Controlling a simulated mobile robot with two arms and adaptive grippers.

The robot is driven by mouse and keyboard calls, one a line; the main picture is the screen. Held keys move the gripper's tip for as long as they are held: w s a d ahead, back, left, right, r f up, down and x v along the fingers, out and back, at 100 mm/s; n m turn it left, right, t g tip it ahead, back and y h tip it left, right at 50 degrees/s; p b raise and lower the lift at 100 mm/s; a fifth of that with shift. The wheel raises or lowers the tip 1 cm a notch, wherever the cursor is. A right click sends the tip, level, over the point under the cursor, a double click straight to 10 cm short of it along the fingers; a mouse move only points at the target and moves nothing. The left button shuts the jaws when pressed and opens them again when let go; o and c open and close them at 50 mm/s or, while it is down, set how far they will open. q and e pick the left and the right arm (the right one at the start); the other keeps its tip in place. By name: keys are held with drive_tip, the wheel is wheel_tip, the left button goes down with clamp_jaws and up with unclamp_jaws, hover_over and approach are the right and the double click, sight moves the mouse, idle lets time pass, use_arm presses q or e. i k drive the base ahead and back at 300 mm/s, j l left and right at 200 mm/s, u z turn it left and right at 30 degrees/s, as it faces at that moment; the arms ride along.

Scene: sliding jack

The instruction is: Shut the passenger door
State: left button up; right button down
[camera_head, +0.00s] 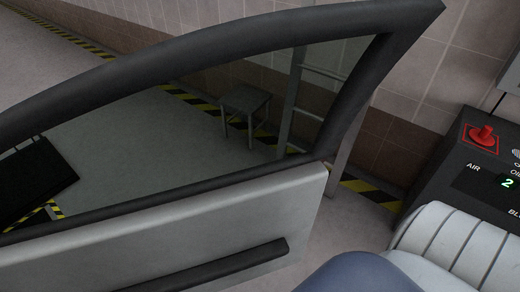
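The passenger door (225,227) fills the left and middle of the head view. It stands open, swung out over the floor. Its dark window frame (215,48) arches across the top, with the room showing through the window. A long dark handle or armrest strip (215,268) runs along the light grey inner panel. Neither of my grippers shows in this view, so I cannot see either one relative to the door.
A small stool (245,101) and a ladder-like frame (300,100) stand by the tiled wall. A dark console (480,165) with a red knob is at the right. A light ribbed cushion-like surface (450,245) and a blue rounded shape (358,275) are at the lower right.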

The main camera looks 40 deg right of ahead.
sight(222, 233)
drive_tip(key=k+l, duration=0.25)
drive_tip(key=k+l+z, duration=0.1)
drive_tip(key=l, duration=0.3)
drive_tip(key=k+l, duration=0.55)
drive_tip(key=l, duration=0.2)
drive_tip(key=j+z, duration=0.05)
